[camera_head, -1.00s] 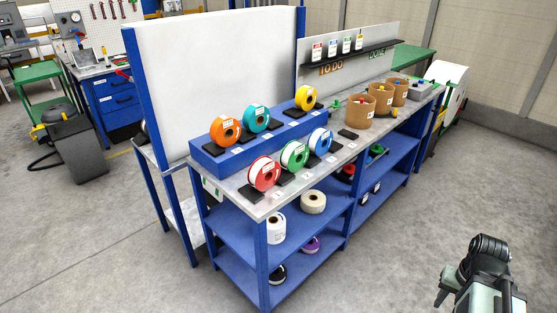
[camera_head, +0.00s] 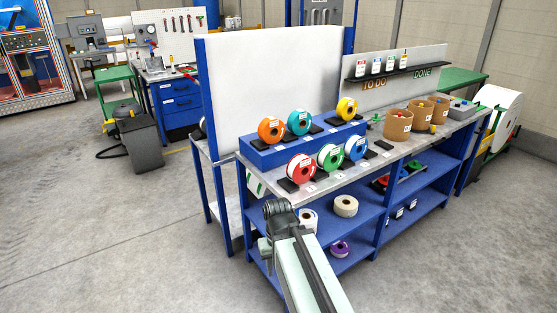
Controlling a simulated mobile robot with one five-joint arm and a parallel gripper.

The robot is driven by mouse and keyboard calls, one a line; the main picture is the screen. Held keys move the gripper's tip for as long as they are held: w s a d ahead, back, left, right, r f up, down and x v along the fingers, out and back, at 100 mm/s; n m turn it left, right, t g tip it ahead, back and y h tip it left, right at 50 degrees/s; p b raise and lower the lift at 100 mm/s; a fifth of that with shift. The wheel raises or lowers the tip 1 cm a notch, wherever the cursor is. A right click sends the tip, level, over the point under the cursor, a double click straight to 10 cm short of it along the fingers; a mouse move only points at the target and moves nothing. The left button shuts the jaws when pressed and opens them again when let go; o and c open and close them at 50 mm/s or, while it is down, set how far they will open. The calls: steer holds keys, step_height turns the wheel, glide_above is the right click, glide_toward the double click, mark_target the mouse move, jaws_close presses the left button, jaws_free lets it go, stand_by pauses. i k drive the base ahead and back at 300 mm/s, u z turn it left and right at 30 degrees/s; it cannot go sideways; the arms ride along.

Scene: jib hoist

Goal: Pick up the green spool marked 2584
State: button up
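The green spool (camera_head: 329,158) stands on its rim on a small dark holder at the front of the workbench (camera_head: 300,193). It is between a red spool (camera_head: 300,168) and a blue spool (camera_head: 356,148). Its label is white, and the marking is too small to read. My arm (camera_head: 299,268) rises from the bottom of the view, with its dark joint in front of the bench's near left corner. The fingers of my gripper cannot be made out. The arm looks apart from the green spool.
Orange (camera_head: 271,130), teal (camera_head: 299,122) and yellow (camera_head: 347,109) spools stand on a raised blue step (camera_head: 290,153) behind. Brown tubs (camera_head: 398,125) stand farther right. Lower shelves (camera_head: 349,222) hold more spools. A white panel (camera_head: 270,85) rises behind.

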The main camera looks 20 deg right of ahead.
mark_target(330, 158)
steer(key=u, duration=0.2)
steer(key=i, duration=1.05)
steer(key=z, duration=0.05)
